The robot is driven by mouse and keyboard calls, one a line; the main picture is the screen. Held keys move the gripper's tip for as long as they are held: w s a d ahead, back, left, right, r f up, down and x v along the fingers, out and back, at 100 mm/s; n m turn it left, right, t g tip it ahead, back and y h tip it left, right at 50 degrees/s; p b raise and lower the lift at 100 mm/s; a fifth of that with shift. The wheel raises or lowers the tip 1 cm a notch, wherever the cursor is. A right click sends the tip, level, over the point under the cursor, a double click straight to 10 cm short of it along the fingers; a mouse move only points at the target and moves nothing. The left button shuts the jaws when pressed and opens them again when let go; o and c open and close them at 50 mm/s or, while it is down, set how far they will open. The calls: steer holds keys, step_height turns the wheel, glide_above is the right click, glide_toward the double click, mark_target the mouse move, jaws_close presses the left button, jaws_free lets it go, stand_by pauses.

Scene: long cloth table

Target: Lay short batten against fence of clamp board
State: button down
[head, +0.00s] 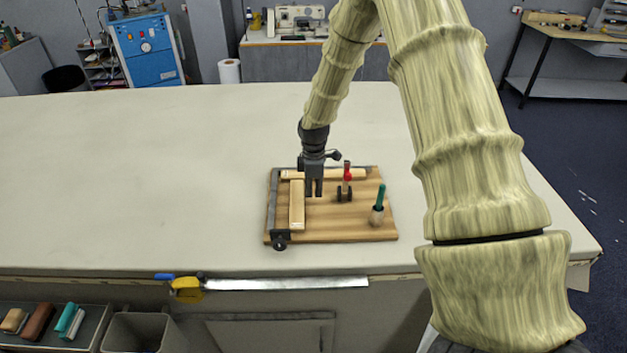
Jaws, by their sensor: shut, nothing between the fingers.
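The clamp board (345,226) is a brown wooden board on the cloth table, with a dark fence (272,205) along its left edge and a dark strip along its back edge. A pale batten (297,208), seemingly the short one, lies on the board roughly parallel to the left fence, with a narrow strip of board showing between them. Another pale batten (348,174) lies along the back edge, partly hidden behind my gripper. My gripper (314,193) points down over the board, just right of the short batten's far end. Its fingers are together and empty; I cannot tell whether they touch anything.
A red-handled clamp (347,178) and a green-handled tool (380,200) stand on the board's right half. A dark knob (281,240) sits at its front left corner. A yellow-and-blue-ended metal bar (285,284) runs along the table's front edge. The table's left side is clear.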

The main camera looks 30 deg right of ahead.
mark_target(313, 205)
steer(key=shift+f+p, duration=0.6)
steer(key=shift+f, duration=1.3)
steer(key=shift+a, duration=0.1)
